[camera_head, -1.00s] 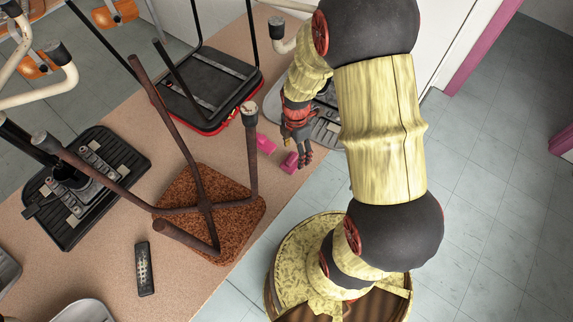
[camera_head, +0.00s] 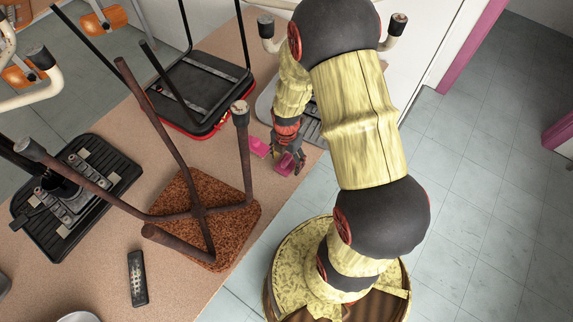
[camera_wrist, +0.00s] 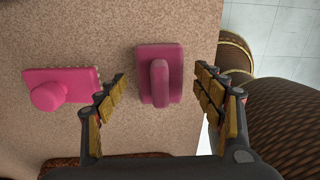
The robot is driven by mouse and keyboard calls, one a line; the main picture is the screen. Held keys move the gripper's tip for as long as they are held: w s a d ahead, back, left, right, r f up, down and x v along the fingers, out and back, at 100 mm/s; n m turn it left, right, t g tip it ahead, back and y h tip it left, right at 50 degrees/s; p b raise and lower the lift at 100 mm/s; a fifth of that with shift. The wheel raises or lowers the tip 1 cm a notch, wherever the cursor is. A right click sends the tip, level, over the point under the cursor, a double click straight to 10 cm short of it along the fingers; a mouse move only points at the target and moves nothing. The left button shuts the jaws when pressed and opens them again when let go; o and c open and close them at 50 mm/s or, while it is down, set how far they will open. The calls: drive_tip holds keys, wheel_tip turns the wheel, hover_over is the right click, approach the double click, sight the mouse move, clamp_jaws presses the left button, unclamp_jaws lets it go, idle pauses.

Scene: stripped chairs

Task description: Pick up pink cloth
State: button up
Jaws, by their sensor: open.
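Two pink things lie on the speckled tan table, and I cannot tell for certain which is the cloth. One pink piece (camera_wrist: 160,75) is a rounded square with a raised bar. It lies between the fingertips of my gripper (camera_wrist: 161,82) in the wrist view, with gaps on both sides. In the head view this pink piece (camera_head: 284,164) is partly hidden by the fingers. The other pink piece (camera_wrist: 60,88), flat with a round knob, lies left of the fingers. It also shows in the head view (camera_head: 258,147). My gripper is open and empty.
An upturned rusty stool (camera_head: 222,218) with raised legs stands left of my gripper. A black seat (camera_head: 200,95) with a red edge and a grey ribbed seat (camera_head: 266,108) lie behind. A dark remote-like object (camera_head: 137,278) lies at front left. The table edge is close on the right.

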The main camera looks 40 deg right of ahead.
drive_tip(key=shift+f, duration=0.45)
drive_tip(key=shift+c, duration=0.9)
drive_tip(key=c, duration=1.1)
